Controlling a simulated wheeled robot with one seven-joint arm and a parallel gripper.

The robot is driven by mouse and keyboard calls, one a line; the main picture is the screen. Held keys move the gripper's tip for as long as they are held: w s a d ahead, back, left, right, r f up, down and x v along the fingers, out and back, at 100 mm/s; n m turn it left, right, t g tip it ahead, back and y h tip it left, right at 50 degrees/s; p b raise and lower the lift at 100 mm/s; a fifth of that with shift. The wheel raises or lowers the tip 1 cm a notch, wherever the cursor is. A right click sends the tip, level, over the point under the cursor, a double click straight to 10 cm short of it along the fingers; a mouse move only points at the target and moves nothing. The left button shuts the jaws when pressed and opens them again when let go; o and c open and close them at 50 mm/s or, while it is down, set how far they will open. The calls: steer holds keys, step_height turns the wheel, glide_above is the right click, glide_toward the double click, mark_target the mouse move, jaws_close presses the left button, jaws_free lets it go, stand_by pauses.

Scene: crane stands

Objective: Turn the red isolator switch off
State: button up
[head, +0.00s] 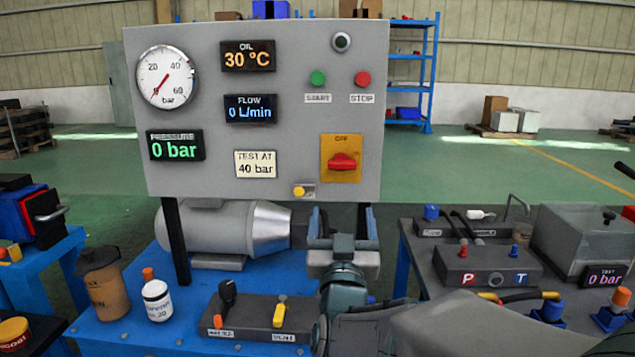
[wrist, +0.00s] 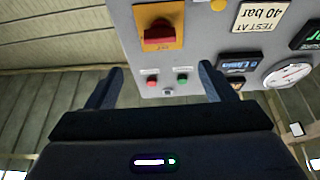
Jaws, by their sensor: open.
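The red isolator switch (head: 342,162) is on a yellow plate at the lower right of the grey control panel (head: 230,170). Its handle lies roughly horizontal, below an OFF label (head: 341,138). In the wrist view, which is upside down, the switch (wrist: 158,33) shows at the top, beyond the fingers. My gripper (head: 343,212) is open and empty, fingers pointing up, near the panel's lower edge and below the switch. The wrist view also shows my gripper (wrist: 160,72) with its fingers wide apart. Nothing is between them in contact.
A yellow button (head: 300,191) sits left of my gripper at the panel's bottom. Green START (head: 318,78) and red STOP (head: 362,78) buttons are above the switch. A motor (head: 225,230), bottles and a lever block (head: 243,318) stand on the blue bench (head: 120,338).

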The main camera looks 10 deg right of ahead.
mark_target(342, 168)
steer(key=x, duration=1.3)
steer(key=shift+w+d+r+p, duration=0.1)
steer(key=shift+w+r+p, duration=0.1)
steer(key=shift+p, duration=0.2)
steer(key=c, duration=1)
